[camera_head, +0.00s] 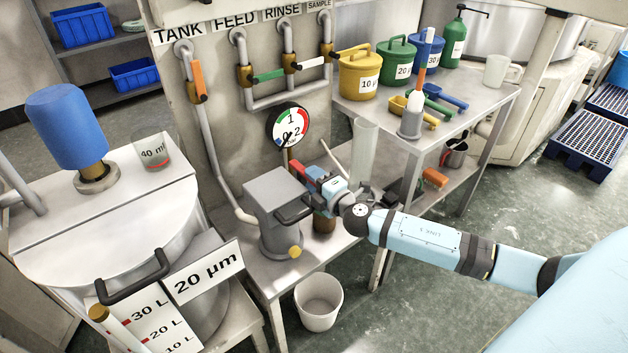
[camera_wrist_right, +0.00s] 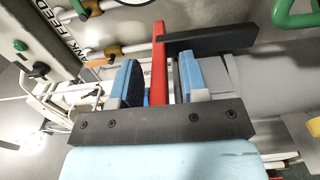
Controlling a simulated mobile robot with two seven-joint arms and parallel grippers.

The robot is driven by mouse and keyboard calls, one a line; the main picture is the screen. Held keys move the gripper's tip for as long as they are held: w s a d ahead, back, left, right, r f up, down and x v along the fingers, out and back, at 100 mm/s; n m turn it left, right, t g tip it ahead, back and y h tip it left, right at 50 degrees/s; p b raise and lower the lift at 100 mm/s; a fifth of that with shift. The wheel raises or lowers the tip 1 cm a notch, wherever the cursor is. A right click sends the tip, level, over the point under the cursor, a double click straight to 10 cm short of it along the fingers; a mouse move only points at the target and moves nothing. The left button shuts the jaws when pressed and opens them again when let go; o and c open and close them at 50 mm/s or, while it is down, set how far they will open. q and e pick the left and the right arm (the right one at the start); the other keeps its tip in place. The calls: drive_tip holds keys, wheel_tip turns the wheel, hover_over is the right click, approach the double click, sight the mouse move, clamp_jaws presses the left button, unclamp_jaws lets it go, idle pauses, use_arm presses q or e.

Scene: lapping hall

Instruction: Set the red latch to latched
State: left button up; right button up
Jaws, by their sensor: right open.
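The red latch (camera_head: 312,171) is by the grey pump-like housing (camera_head: 270,195) on the low bench, partly hidden by my right gripper (camera_head: 324,187). In the wrist view the red latch (camera_wrist_right: 159,60) is a flat red bar, and a black bar (camera_wrist_right: 210,40) extends right from beside its upper part. The open fingers of my right gripper (camera_wrist_right: 158,80) have blue pads on either side of the red bar. A narrow gap seems to show on each side. I cannot tell whether the latch is latched. My left gripper is out of view.
A black handle (camera_head: 295,209) sticks out of the housing close to my gripper. A clear cylinder (camera_head: 364,150) stands just behind my right wrist. The gauge (camera_head: 288,126) and pipes are behind. A white bucket (camera_head: 319,301) stands on the floor in front.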

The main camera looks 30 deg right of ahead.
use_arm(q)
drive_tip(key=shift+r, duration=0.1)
use_arm(e)
clamp_jaws()
drive_tip(key=shift+d+f+b, duration=0.1)
drive_tip(key=shift+f+b, duration=0.05)
drive_tip(key=shift+b, duration=0.25)
drive_tip(key=shift+d+f+n+y+b, duration=0.15)
drive_tip(key=shift+d+n+y+b, duration=0.1)
drive_tip(key=shift+n+y+b, duration=0.5)
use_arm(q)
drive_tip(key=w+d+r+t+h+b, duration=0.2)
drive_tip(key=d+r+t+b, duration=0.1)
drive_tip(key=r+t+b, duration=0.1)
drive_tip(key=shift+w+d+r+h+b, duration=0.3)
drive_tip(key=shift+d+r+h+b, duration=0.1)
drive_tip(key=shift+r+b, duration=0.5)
use_arm(e)
drive_tip(key=shift+w+d+r+n+g+y, duration=0.15)
drive_tip(key=shift+d+n+g+y, duration=0.15)
drive_tip(key=shift+n+g+y, duration=0.7)
drive_tip(key=shift+w+d+r+n+g+y, duration=0.1)
drive_tip(key=shift+w+d+n+g+y, duration=0.4)
drive_tip(key=shift+y, duration=1.05)
drive_tip(key=shift+s+d+r+n+g+y, duration=0.15)
drive_tip(key=shift+n+g+y, duration=0.15)
drive_tip(key=shift+n+y, duration=0.85)
drive_tip(key=shift+f, duration=0.1)
